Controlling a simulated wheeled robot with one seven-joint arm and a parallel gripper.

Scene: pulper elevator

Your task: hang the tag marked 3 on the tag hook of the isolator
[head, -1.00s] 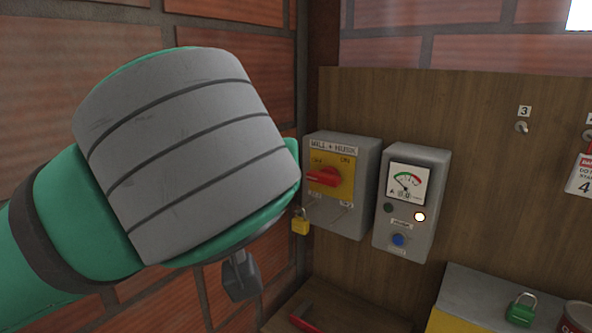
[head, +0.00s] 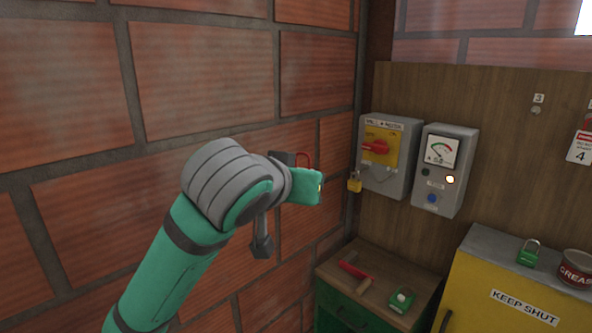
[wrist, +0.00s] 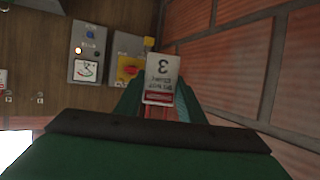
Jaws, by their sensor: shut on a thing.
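The tag marked 3 (wrist: 162,78) is white with a red band and appears upside down in the wrist view. My gripper (wrist: 160,104) is shut on it. In the head view my gripper (head: 312,188) is left of the isolator and apart from it in the picture; the tag is mostly hidden there. The isolator (head: 401,183) is a grey box with a yellow plate and red handle, also in the wrist view (wrist: 122,47). A yellow padlock (head: 354,182) hangs at its lower left. Its tag hook, below the plate, is too small to make out clearly.
A grey meter box (head: 447,192) adjoins the isolator's right side. A peg under a 3 label (head: 536,110) is bare; a tag marked 4 (head: 581,148) hangs farther right. Below are a wooden-topped cabinet (head: 340,283) with tools and a yellow cabinet (head: 490,285). Brick wall stands behind my arm.

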